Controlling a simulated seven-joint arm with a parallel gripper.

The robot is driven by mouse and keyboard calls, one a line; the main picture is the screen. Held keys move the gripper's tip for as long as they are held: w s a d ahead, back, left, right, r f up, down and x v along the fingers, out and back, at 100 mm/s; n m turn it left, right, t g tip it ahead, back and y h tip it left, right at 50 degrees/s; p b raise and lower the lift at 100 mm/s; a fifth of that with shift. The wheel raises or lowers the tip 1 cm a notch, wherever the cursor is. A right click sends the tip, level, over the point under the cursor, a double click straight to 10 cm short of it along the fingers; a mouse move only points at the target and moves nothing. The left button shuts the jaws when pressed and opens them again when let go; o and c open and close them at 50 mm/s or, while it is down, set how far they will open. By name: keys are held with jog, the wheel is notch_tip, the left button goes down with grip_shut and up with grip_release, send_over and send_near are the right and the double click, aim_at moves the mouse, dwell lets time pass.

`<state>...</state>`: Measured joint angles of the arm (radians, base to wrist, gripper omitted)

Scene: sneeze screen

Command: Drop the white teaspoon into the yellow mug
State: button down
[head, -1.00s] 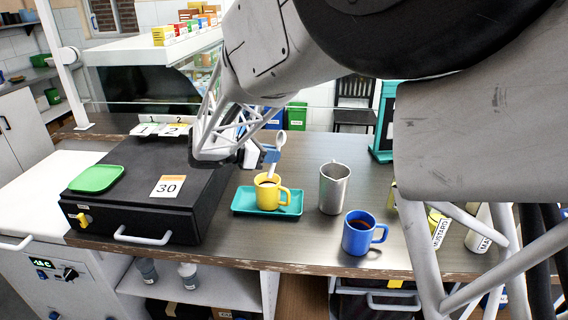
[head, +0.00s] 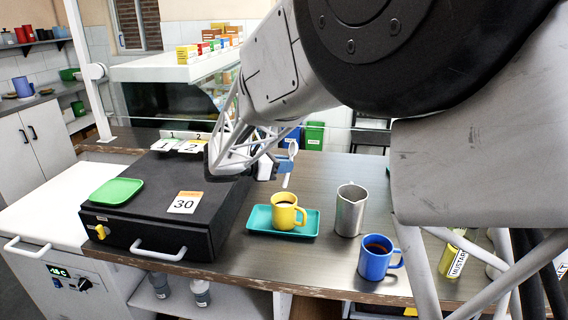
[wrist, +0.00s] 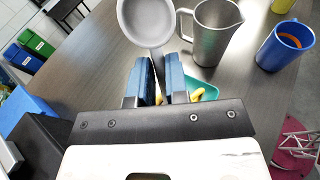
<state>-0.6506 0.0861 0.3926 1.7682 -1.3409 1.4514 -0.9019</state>
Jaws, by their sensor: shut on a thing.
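The white teaspoon (head: 286,181) is held upright in my gripper (head: 287,163), bowl up and handle down. The blue fingers are shut on it. In the head view the handle's lower end shows just above the rim of the yellow mug (head: 289,216); whether it is directly over the opening is hard to tell. The mug stands upright on a teal tray (head: 257,222). In the wrist view the spoon's bowl (wrist: 148,20) looms large beyond the fingertips (wrist: 160,80). The fingers hide most of the mug there, leaving only bits of yellow (wrist: 197,96).
A steel pitcher (head: 350,212) stands right of the tray, with a blue mug (head: 377,259) of dark liquid nearer the front edge. A black case (head: 165,222) with a green tray (head: 117,191) lies left. A mustard bottle (head: 450,258) stands at the right.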

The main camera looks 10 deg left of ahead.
aim_at(282, 185)
jog(key=shift+f, duration=3.2)
jog(key=shift+f, duration=0.3)
